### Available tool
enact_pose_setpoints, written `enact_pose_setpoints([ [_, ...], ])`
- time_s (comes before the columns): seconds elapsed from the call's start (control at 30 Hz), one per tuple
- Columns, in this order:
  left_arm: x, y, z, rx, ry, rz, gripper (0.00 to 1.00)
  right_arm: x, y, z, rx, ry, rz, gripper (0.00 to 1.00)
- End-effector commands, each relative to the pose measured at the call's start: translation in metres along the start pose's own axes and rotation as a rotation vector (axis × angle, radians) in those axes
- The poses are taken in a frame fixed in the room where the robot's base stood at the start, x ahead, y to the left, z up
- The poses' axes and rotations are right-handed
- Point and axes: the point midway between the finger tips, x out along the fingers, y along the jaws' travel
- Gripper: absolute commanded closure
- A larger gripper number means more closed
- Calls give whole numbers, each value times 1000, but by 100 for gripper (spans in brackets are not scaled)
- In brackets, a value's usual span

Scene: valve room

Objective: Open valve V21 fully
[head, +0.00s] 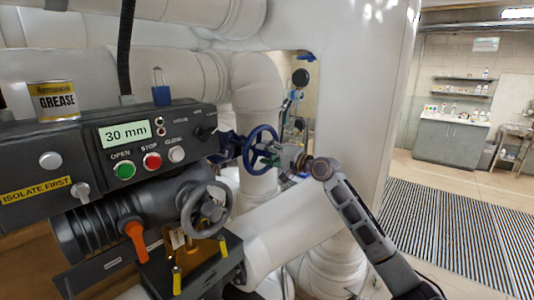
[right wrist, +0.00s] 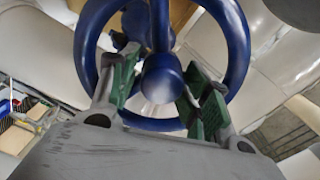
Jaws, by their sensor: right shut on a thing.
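A blue handwheel (head: 247,151) sits on the pipework right of the control panel; no V21 tag is readable. My right gripper (head: 279,157) reaches it from the right and is shut on it. In the right wrist view, the blue wheel (right wrist: 238,45) fills the upper middle, with its round hub in front. The green-padded fingers of my right gripper (right wrist: 160,105) stand on either side of the hub, at the lower rim. The exact contact is partly hidden. My left gripper is not in view.
The control panel (head: 112,155) reads 30 mm and has OPEN, STOP and CLOSE buttons. A grey handwheel (head: 206,208) and an orange lever (head: 134,240) sit below it. A large white vertical pipe (head: 358,110) rises behind my right arm. Floor is clear at right.

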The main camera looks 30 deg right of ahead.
Motion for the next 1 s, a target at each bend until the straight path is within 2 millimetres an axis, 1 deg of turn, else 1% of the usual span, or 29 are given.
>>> enact_pose_setpoints([
  [0.03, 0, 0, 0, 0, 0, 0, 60, 0, -2, 0, -1, 1, -5, 68],
  [0.2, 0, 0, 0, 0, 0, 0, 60, 0, -4, 0, -2, 2, -8, 90],
  [0.43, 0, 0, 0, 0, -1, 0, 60, 0, -5, 0, -5, 3, -10, 90],
  [0.57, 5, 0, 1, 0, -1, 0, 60, 0, -5, -1, -37, 4, -12, 90],
  [1.0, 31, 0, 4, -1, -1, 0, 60, 0, -5, -1, -276, 9, -15, 90],
])
